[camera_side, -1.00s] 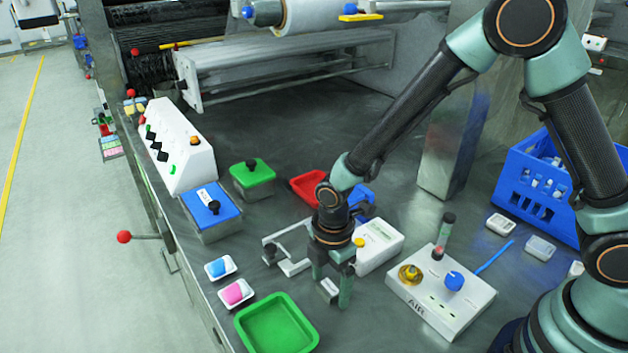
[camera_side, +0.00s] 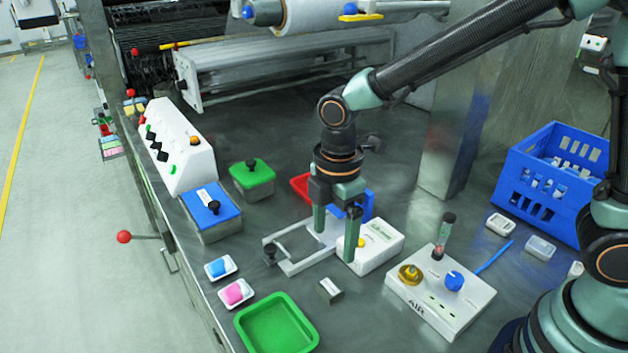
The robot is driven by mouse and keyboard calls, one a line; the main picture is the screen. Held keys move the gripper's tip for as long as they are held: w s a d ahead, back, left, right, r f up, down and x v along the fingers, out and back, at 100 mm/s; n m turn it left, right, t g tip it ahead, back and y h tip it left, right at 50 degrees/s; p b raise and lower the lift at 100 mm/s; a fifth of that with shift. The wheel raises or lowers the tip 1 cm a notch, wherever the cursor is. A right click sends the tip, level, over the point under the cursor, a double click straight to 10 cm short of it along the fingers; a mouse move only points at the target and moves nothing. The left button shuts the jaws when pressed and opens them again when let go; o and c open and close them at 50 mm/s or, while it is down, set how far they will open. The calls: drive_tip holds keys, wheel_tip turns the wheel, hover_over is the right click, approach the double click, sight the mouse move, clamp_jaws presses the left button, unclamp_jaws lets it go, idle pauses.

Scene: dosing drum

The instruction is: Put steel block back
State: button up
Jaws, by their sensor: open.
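The steel block (camera_side: 330,291), a small grey block with a pale label on top, rests on the metal table between the green tray (camera_side: 276,326) and the white box with a yellow button (camera_side: 373,248). My gripper (camera_side: 336,239) points down, open and empty, above and behind the block, apart from it. Its fingers overlap the near left side of the white box and the grey bracket (camera_side: 291,265) in the picture. I cannot tell how high the fingertips are above these.
Small trays with a blue piece (camera_side: 218,267) and a pink piece (camera_side: 235,292) lie left. The AIR control box (camera_side: 440,295) stands right, a blue crate (camera_side: 548,185) beyond it. Blue-lidded (camera_side: 210,213) and green-lidded (camera_side: 252,180) containers stand behind. A red tray (camera_side: 301,185) is partly hidden.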

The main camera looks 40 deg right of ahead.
drive_tip(key=s+d+r+m+t, duration=0.2)
drive_tip(key=d+r+m, duration=0.4)
drive_tip(key=d+m, duration=0.2)
drive_tip(key=s+d+r+m+t, duration=0.3)
drive_tip(key=d+r+m, duration=0.3)
drive_tip(key=d+m, duration=0.2)
drive_tip(key=shift+s+m+t, duration=0.25)
drive_tip(key=shift+m+t, duration=0.05)
drive_tip(key=shift+m, duration=0.6)
drive_tip(key=shift+d+r, duration=0.1)
